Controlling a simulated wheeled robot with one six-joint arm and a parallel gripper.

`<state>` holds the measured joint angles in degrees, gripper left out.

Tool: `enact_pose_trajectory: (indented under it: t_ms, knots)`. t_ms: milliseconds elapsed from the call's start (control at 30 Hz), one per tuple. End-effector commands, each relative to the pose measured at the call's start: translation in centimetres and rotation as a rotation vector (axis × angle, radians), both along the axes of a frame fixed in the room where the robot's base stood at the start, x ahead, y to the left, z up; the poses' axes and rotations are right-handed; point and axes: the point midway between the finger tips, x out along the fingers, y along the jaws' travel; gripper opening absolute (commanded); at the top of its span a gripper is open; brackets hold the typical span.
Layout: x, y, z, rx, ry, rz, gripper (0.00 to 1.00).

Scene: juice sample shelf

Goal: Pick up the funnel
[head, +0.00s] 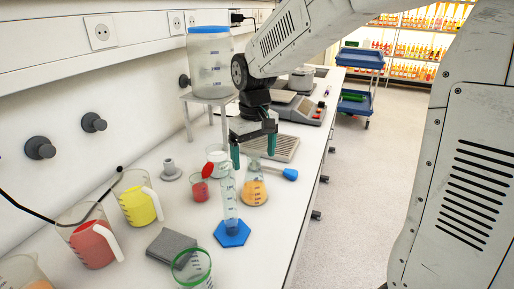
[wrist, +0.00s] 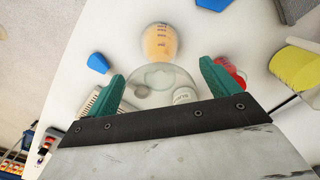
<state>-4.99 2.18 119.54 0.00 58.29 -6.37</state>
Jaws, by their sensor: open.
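A clear, see-through rounded shape, which looks like the funnel (wrist: 163,78), shows between my fingers in the wrist view. It lies in line with the mouth of a flask of orange liquid (wrist: 158,42); the exact contact is unclear. The same flask (head: 254,191) stands on the bench in the head view, just below my gripper (head: 254,150). My gripper is open, with its green fingers pointing down. In the wrist view my gripper (wrist: 163,82) has a finger on each side of the clear shape. I cannot tell whether either finger touches it.
A blue-headed tool (head: 290,174) lies to the right. Jugs of yellow (head: 139,207) and red (head: 93,246) liquid stand at left.

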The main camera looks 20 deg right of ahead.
Motion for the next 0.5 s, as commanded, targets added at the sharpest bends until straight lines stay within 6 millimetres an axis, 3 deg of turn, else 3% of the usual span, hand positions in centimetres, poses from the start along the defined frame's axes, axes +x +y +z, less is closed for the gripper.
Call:
enact_pose_trajectory:
  t_ms: [100, 267, 300, 500]
  knots:
    - [0.01, -0.04, 0.03, 0.000, 0.000, -0.001, 0.88]
    - [0.00, -0.07, 0.04, 0.000, 0.000, -0.001, 0.43]
    - [0.01, -0.08, 0.04, 0.000, 0.000, -0.001, 0.40]
    - [0.01, -0.09, 0.06, 0.000, 0.000, -0.001, 0.40]
